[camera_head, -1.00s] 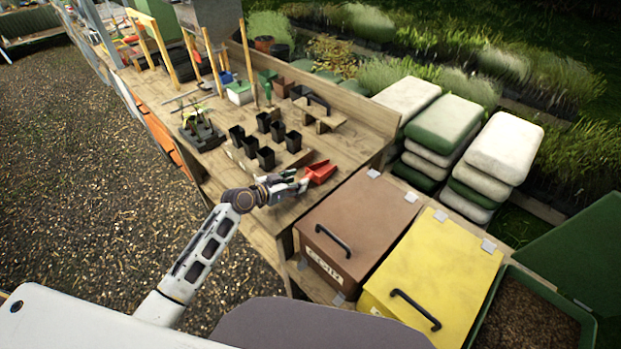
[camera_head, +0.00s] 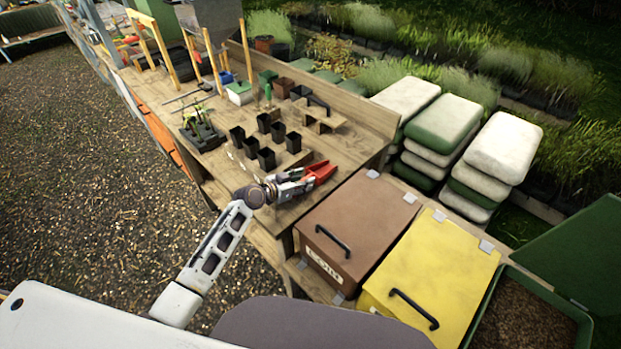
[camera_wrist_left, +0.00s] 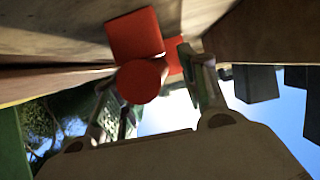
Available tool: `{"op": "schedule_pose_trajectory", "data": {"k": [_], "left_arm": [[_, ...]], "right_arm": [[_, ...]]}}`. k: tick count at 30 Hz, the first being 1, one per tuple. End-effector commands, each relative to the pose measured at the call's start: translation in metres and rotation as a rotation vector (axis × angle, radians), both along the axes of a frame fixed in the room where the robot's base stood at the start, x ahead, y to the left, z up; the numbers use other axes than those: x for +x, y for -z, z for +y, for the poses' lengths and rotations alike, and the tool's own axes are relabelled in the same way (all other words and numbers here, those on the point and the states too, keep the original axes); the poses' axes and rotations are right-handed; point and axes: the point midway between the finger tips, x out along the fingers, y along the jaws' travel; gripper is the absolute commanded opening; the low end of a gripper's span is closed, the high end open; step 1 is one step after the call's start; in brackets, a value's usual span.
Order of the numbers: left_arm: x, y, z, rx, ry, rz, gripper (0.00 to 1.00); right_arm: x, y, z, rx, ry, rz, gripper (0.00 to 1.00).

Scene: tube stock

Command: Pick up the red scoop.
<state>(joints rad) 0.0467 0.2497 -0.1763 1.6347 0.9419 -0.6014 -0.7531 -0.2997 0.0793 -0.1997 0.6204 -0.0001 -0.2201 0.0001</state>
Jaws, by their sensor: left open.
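The red scoop (camera_head: 321,171) lies on the wooden bench near its front right end. My left gripper (camera_head: 300,182) is right at the scoop, low over the bench, and covers part of it in the head view. In the left wrist view the scoop's red parts (camera_wrist_left: 135,35) show close in front, between the two fingers of my left gripper (camera_wrist_left: 155,85). The fingers stand apart. I cannot tell whether either finger touches the scoop. My right gripper is not in view.
Several black pots (camera_head: 265,158) stand on the bench beyond the gripper. A small wooden stand (camera_head: 325,120) is further back. A brown lidded bin (camera_head: 365,220) and a yellow one (camera_head: 430,270) stand close to the right. The bench's raised back board (camera_head: 350,108) runs behind.

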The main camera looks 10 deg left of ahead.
Motion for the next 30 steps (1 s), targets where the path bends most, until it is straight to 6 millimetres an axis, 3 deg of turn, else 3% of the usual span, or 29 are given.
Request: {"op": "schedule_pose_trajectory", "data": {"k": [8, 23, 30], "left_arm": [[0.013, 0.006, -0.008, 0.000, -0.001, 0.000, 0.43], [0.014, 0.007, -0.009, 0.000, 0.000, 0.000, 0.43], [0.014, 0.007, -0.009, 0.000, 0.000, 0.000, 0.16]], "right_arm": [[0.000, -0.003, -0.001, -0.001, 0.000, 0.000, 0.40], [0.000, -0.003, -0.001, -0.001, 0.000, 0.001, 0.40], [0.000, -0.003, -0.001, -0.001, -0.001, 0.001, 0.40]]}}
